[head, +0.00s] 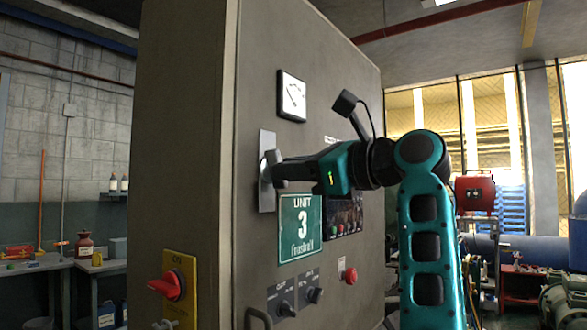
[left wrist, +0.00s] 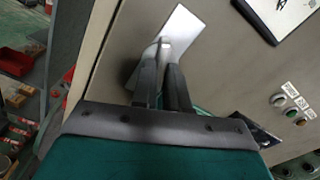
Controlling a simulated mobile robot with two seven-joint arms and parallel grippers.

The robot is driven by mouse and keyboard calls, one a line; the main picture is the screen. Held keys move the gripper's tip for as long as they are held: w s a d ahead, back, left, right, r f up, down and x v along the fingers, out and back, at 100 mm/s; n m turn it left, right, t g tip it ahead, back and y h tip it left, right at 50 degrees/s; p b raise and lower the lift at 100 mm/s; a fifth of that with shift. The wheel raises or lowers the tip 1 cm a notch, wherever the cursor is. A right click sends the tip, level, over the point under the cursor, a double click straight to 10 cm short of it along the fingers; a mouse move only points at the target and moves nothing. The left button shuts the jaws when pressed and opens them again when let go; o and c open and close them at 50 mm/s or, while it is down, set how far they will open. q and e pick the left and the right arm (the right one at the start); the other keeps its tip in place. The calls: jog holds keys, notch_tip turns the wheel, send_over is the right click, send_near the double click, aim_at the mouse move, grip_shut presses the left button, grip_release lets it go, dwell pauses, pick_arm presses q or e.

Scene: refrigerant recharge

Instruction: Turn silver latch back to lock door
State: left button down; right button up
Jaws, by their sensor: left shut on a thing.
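The silver latch (head: 265,172) sits on a pale upright plate (head: 267,204) on the door of the tall grey cabinet (head: 310,50). My left gripper (head: 276,168) reaches in from the right side of the head view and is shut on the latch's handle. In the left wrist view, the left gripper's two dark fingers (left wrist: 164,72) close around the latch, in front of the pale plate (left wrist: 188,25). The fingers hide part of the latch, so its exact angle is hard to tell. The door looks flush with the cabinet. My right gripper is not in view.
A gauge (head: 292,96) is above the latch. A green UNIT 3 sign (head: 300,228), dark knobs (head: 285,308) and a red button (head: 351,275) are below or beside it. A red rotary switch (head: 168,286) on a yellow plate is on the cabinet's left side.

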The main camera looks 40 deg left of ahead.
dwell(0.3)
pick_arm(q)
jog(key=m, duration=0.3)
jog(key=shift+m, duration=0.3)
jog(key=c, duration=1.2)
grip_release()
jog(key=shift+w+d, duration=0.15)
jog(key=shift+d, duration=1.35)
jog(key=shift+w+d, duration=0.2)
jog(key=shift+d, duration=1.3)
jog(key=shift+w+d, duration=0.15)
jog(key=shift+d, duration=1.35)
jog(key=shift+d, duration=0.1)
